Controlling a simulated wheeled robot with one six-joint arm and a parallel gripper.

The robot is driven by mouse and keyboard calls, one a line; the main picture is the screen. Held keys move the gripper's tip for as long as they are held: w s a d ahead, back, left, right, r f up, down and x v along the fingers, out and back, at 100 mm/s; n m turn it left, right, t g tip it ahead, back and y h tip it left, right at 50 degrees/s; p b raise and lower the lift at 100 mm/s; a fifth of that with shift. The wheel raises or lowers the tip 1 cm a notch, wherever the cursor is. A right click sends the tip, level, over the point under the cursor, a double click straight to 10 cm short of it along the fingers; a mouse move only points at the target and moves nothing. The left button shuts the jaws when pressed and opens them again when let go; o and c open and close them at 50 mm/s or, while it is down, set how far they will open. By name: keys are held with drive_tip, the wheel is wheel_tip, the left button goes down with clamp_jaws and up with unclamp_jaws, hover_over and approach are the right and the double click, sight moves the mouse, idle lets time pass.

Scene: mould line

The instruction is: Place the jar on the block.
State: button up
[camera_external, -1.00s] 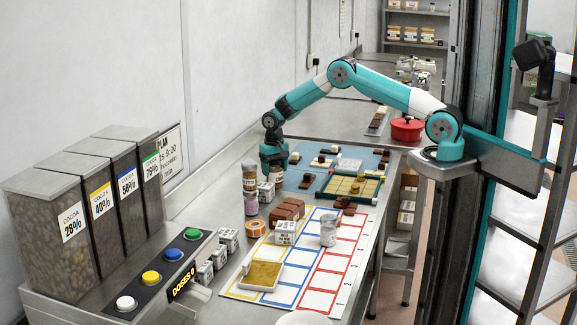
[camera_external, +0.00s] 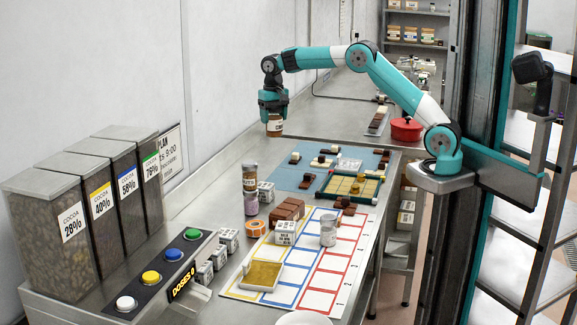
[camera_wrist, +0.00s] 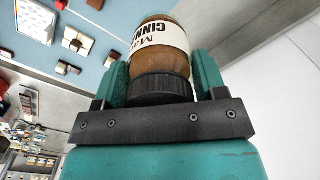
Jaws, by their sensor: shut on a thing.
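The jar (camera_external: 275,127) is brown with a pale label and hangs in my gripper (camera_external: 273,108), well above the worktop at the back left. In the wrist view the jar (camera_wrist: 160,42) sits between the two teal fingers, its black lid towards the palm and a label with "CINN" showing. My gripper is shut on it. A brown ridged block (camera_external: 287,210), like chocolate, lies on the worktop below and nearer the camera, apart from the jar. I cannot tell for sure that this is the task's block.
Another brown jar (camera_external: 250,178) stands at the left by a purple-labelled jar (camera_external: 251,205). White printed cubes (camera_external: 285,232), a grey-white jar (camera_external: 328,231) and a gold-filled tray (camera_external: 262,274) surround the block. Cocoa bins (camera_external: 60,222) stand at left. A blue mat (camera_external: 285,180) lies behind.

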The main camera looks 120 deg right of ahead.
drive_tip(key=w+a+r+p, duration=0.1)
drive_tip(key=w+a+r, duration=0.15)
drive_tip(key=a, duration=0.25)
drive_tip(key=w+a+r+p, duration=0.1)
drive_tip(key=w+a+r, duration=0.15)
drive_tip(key=a, duration=0.35)
drive_tip(key=m+p, duration=0.1)
drive_tip(key=p, duration=0.4)
hover_over(287, 206)
wheel_tip(287, 206, down, 14)
drive_tip(key=r, duration=0.1)
drive_tip(key=shift+f+p, duration=0.5)
drive_tip(key=shift+f, duration=2)
drive_tip(key=shift+f, duration=0.2)
drive_tip(key=o, duration=1.1)
drive_tip(key=shift+r, duration=0.1)
